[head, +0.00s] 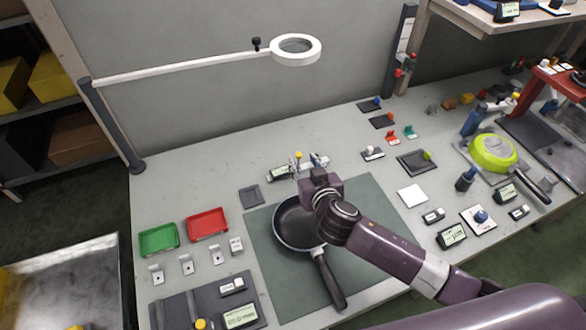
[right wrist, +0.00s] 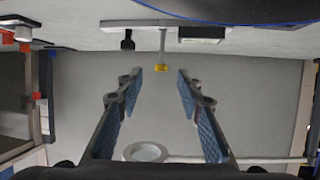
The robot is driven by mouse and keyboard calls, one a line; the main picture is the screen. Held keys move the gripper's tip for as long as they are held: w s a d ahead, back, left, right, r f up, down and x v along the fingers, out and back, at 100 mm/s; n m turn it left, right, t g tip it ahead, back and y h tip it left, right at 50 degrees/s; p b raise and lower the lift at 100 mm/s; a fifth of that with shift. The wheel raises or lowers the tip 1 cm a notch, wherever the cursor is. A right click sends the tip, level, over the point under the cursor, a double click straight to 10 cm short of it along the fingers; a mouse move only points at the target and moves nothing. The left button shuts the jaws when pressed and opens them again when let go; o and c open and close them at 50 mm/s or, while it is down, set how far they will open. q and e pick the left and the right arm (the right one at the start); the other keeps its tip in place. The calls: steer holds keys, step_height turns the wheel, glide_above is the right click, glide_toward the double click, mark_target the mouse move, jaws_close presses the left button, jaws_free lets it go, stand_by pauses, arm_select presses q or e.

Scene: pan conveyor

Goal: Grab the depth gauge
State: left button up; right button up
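What looks like the depth gauge is a pale flat bar with a thin upright rod and a yellow tip. In the right wrist view, which is upside down, the depth gauge (right wrist: 163,46) lies beyond my open fingers, its yellow tip lined up between them. In the head view only the yellow tip of the depth gauge (head: 298,155) shows clearly; my wrist hides much of the rest. My right gripper (head: 309,163) is at the back of the green mat, close to the gauge; it also shows in the right wrist view (right wrist: 160,78), empty. My left gripper is not in view.
A dark frying pan (head: 297,227) lies on the green mat (head: 378,215) below my right arm. A small display (head: 279,173) stands left of the gripper. Red (head: 207,223) and green (head: 158,239) trays are at left. A magnifier lamp (head: 296,50) hangs over the back.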

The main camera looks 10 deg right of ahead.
mark_target(300, 157)
steer(key=shift+w+f+p, duration=0.15)
steer(key=shift+w+p, duration=0.15)
steer(key=shift+w, duration=0.35)
steer(key=shift+f+p+x, duration=0.25)
steer(key=shift+p+x, duration=0.2)
steer(key=shift+x, duration=1.7)
steer(key=shift+s+a, duration=0.1)
steer(key=shift+s, duration=0.05)
jaws_close()
